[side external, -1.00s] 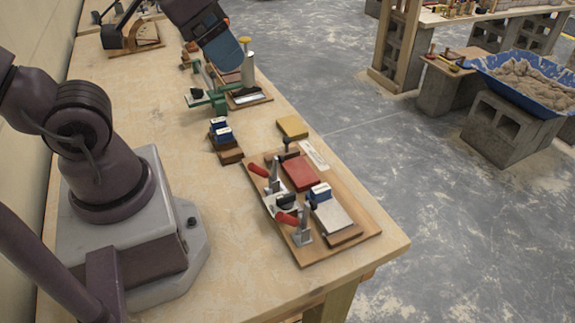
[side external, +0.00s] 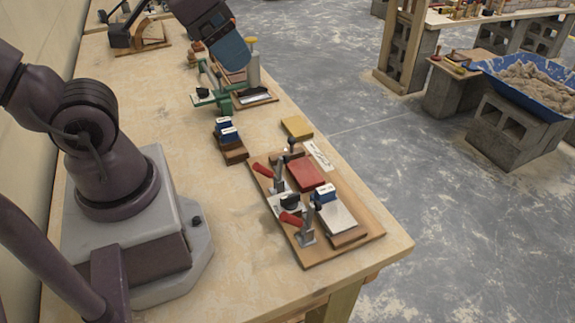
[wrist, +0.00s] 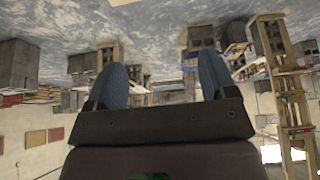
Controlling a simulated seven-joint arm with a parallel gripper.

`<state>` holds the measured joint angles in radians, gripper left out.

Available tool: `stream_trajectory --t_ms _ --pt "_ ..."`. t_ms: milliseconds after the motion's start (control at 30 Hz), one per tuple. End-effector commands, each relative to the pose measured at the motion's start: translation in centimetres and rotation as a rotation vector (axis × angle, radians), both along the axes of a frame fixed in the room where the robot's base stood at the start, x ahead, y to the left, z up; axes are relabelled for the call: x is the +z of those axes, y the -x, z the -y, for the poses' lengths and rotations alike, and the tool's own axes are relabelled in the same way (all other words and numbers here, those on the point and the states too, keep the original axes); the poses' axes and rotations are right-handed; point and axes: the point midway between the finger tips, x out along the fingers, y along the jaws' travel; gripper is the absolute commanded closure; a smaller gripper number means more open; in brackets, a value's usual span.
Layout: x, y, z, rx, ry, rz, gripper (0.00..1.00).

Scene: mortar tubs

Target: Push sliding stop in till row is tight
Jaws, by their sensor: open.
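A wooden fixture board (side external: 305,258) lies near the front right of the bench in the side external view. It carries a red block (side external: 305,175), a pale grey block (side external: 337,217) and a small blue-and-white piece (side external: 325,193). Two red-handled clamps (side external: 262,170) (side external: 291,219) stand on its left side, with a dark knob (side external: 290,202) on a metal plate between them. I cannot tell which part is the sliding stop. My gripper (wrist: 160,85) is open and empty, its blue fingers wide apart. It also shows in the side external view (side external: 233,53), well behind the board, fingertips unclear.
Blue blocks on a brown base (side external: 229,139) and a yellow block (side external: 297,127) sit behind the board. A green tool (side external: 212,98) and an upright grey cylinder (side external: 253,70) stand near my gripper.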

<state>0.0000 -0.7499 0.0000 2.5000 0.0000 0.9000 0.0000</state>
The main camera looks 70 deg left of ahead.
Motion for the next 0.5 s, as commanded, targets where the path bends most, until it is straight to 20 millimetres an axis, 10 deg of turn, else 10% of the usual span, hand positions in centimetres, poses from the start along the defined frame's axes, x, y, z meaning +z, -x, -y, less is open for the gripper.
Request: stream_trajectory --t_ms 133,500 --pt "-0.4 -0.1 0.1 -0.004 0.0 -0.022 0.52" --pt "-6.7 -5.6 -1.9 0.059 0.019 -0.35 0.53"
